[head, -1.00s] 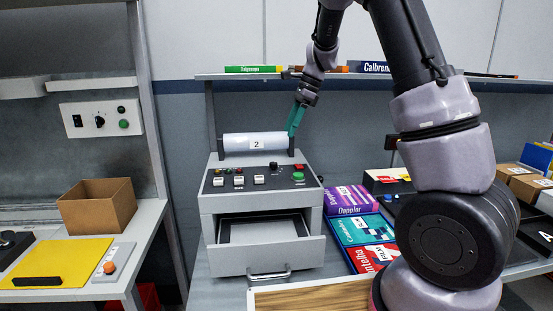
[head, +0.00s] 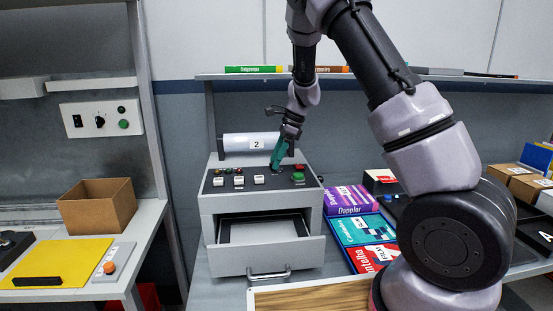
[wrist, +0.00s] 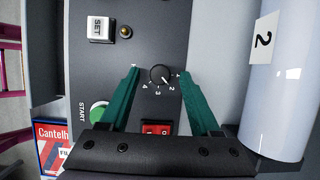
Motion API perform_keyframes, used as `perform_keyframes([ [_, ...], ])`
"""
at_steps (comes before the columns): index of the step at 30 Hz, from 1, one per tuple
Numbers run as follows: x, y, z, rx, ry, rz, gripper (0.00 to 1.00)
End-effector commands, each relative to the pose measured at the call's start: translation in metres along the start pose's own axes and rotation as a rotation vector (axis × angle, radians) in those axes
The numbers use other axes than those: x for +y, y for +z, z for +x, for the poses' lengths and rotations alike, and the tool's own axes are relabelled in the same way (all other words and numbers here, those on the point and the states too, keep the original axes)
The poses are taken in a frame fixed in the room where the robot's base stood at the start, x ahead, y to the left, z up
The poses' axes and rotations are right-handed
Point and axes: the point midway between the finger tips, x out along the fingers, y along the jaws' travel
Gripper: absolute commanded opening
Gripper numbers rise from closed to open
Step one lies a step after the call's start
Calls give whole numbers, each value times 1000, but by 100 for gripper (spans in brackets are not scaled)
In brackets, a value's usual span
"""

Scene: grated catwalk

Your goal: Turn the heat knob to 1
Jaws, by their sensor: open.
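A small round black knob (wrist: 160,75) sits on the dark sloped panel of a grey machine (head: 215,228). The numbers 1 to 4 are printed beside it. A pale mark on the knob appears to point lower right, near the 2; it is small. No heat label is readable. My gripper (wrist: 160,73) is open, with one teal finger on each side of the knob and gaps between. In the head view, my gripper (head: 275,168) comes down onto the panel and covers the knob. Whether the fingertips touch the panel cannot be told.
A red switch (wrist: 158,128) and green START button (wrist: 99,113) lie close to the fingers. A white roller (head: 236,142) marked 2 stands behind the panel. The machine's drawer (head: 268,256) is open. Boxes (head: 362,229) lie right. Another knob (head: 100,122) is on the left wall panel.

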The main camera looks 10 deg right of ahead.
Motion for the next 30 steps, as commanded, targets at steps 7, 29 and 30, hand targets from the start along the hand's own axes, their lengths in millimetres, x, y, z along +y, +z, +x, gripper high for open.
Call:
perform_keyframes([
  [7,0,0,0,0,0,0,48],
  [29,-3,-1,-1,0,65,-162,0],
  [30,-4,-1,-1,0,77,-190,0],
])
